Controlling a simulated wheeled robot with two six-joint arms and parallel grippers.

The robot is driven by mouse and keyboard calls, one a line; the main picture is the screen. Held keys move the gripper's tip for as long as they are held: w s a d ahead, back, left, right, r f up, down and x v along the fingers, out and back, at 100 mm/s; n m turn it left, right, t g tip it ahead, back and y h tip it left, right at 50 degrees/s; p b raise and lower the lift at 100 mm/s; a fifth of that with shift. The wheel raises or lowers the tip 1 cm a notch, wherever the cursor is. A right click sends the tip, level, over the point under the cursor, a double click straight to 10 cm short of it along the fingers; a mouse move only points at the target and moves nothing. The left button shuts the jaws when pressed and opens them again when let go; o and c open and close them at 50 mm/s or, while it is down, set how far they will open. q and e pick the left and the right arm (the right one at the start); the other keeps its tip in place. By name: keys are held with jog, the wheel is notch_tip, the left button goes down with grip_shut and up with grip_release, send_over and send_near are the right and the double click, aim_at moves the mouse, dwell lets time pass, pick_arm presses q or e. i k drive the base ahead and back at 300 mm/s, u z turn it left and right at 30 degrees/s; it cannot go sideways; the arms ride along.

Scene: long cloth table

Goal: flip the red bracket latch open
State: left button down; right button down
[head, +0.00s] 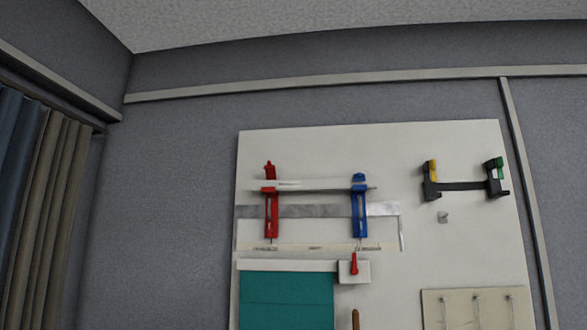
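The red bracket (270,212) is mounted upright on a white wall board, left of a matching blue bracket (359,210). A red latch piece (269,170) sits at the top of the red bracket, above a light horizontal bar (310,185) that spans both brackets. The latch looks upright, but it is too small to tell whether it is open or closed. Neither of my grippers is in the head view.
The white board (400,147) also carries a black rack (462,187) with yellow and green tips, a small red switch-like lever (354,264), a teal panel (286,300) and a hook panel (462,308). Curtains (40,200) hang at the left. Bare wall lies between.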

aim_at(270, 171)
jog(key=z, duration=0.7)
jog(key=i, duration=0.6)
jog(key=u, duration=0.95)
